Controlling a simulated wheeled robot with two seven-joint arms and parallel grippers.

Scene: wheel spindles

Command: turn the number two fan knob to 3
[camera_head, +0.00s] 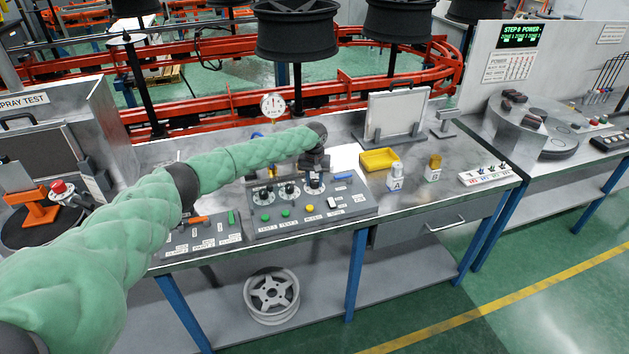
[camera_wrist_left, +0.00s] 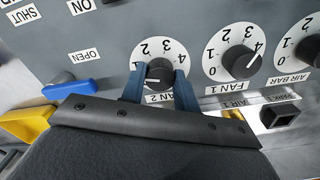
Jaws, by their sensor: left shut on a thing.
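The FAN 2 knob (camera_wrist_left: 159,74) is a dark round knob on a white numbered dial. It sits on the grey control panel (camera_wrist_left: 102,36), seen upside down in the left wrist view. The two blue fingers of my left gripper (camera_wrist_left: 159,86) are shut on it, one on each side. The fingers cover part of the dial, and I cannot tell which number the knob points to. In the head view my left gripper (camera_head: 314,168) comes down onto the rightmost dial of the panel (camera_head: 262,231). My right gripper is not in view.
The FAN 1 knob (camera_wrist_left: 241,61) and the AIR BAR knob (camera_wrist_left: 312,50) are close beside. A blue lever (camera_wrist_left: 70,90) lies on the other side. A yellow tray (camera_head: 379,160) and blocks A (camera_head: 396,184) and B (camera_head: 433,174) stand on the bench to the right.

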